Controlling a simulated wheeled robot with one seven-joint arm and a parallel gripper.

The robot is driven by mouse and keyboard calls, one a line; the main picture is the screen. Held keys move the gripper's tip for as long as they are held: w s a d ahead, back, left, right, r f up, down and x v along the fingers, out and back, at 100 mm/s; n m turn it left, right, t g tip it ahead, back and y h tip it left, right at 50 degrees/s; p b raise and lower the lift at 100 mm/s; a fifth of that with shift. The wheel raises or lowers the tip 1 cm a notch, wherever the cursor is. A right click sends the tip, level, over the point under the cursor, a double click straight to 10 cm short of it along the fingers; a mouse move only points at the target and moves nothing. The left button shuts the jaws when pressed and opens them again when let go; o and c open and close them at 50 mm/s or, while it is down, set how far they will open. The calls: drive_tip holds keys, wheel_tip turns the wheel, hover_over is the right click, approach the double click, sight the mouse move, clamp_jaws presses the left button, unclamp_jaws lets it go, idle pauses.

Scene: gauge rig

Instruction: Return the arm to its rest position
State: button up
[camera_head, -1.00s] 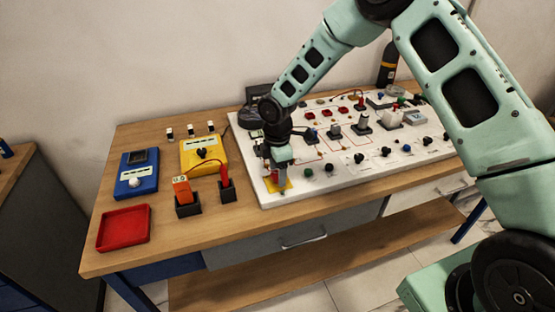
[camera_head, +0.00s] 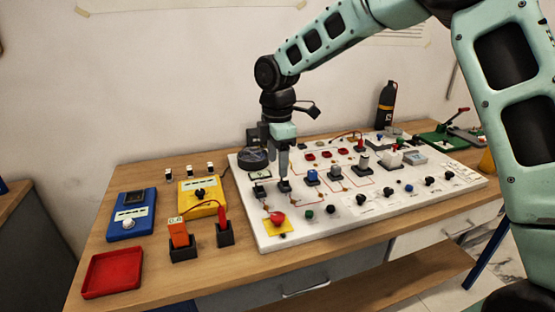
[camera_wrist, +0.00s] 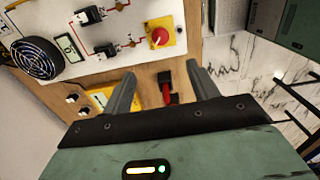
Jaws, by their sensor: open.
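My arm reaches in from the right in the head view, bent at the elbow, with my gripper (camera_head: 284,165) pointing down above the left part of the white panel board (camera_head: 345,225). In the wrist view my gripper (camera_wrist: 163,85) shows two grey fingers spread wide apart with nothing between them. The red knob on a yellow plate (camera_head: 277,220) sits at the board's front left corner, in front of my gripper. It also shows in the wrist view (camera_wrist: 160,37), beyond the fingers. How far the fingertips are above the board is hard to tell.
The wooden table (camera_head: 210,275) also holds a red tray (camera_head: 112,273), a blue meter (camera_head: 131,214), a yellow meter (camera_head: 201,197) and an orange probe in a black holder (camera_head: 179,234). A dark bottle (camera_head: 386,105) stands at the back. The air above the table's left side is clear.

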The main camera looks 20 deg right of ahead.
drive_tip(key=shift+r, duration=0.1)
idle(0.4)
drive_tip(key=s+a+r+m, duration=0.1)
drive_tip(key=s+a+m, duration=0.1)
drive_tip(key=s+a, duration=0.35)
drive_tip(key=s+a+r+m, duration=0.1)
drive_tip(key=s+a, duration=0.1)
drive_tip(key=s, duration=0.6)
drive_tip(key=s+d+f+m, duration=0.1)
drive_tip(key=s+m, duration=0.6)
drive_tip(key=s, duration=1.4)
drive_tip(key=shift+d+f+y, duration=0.2)
drive_tip(key=shift+f+y, duration=0.1)
drive_tip(key=shift+f, duration=0.2)
